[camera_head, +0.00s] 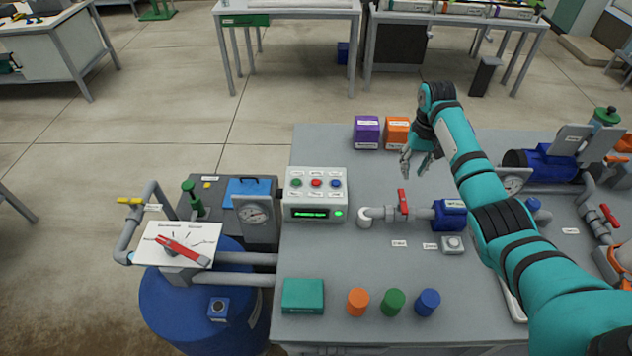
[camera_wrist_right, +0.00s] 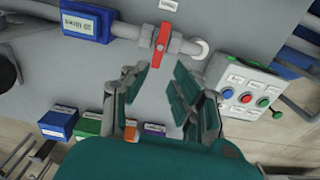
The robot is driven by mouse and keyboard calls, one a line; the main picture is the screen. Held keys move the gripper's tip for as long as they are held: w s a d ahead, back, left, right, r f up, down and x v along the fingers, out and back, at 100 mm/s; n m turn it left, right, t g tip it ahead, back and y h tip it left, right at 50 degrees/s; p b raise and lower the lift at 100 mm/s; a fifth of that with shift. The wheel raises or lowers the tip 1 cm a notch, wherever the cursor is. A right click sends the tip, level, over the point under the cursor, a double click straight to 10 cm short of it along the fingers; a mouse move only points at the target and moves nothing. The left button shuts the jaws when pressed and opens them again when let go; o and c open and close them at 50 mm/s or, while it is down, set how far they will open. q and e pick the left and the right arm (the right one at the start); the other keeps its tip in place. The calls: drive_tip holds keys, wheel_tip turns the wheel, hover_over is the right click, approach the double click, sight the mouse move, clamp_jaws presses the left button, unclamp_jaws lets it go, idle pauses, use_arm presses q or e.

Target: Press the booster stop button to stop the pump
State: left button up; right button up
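A pale control box (camera_head: 315,196) stands on the grey skid table, with a green button (camera_head: 297,183), a red button (camera_head: 316,183) and a blue button (camera_head: 336,183) above a lit green display (camera_head: 310,213). The labels are too small to read. The box also shows at the right of the right wrist view (camera_wrist_right: 246,92). My right gripper (camera_head: 415,165) is open and empty above the table, to the right of the box and apart from it. Its fingers (camera_wrist_right: 170,98) are spread in the wrist view. My left gripper is not in view.
Purple (camera_head: 367,132) and orange (camera_head: 396,133) boxes stand behind. Orange, green and blue cylinders (camera_head: 393,303) stand in front. A red-lever selector panel (camera_head: 180,243) is at left.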

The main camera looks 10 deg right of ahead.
clamp_jaws()
idle(1.1)
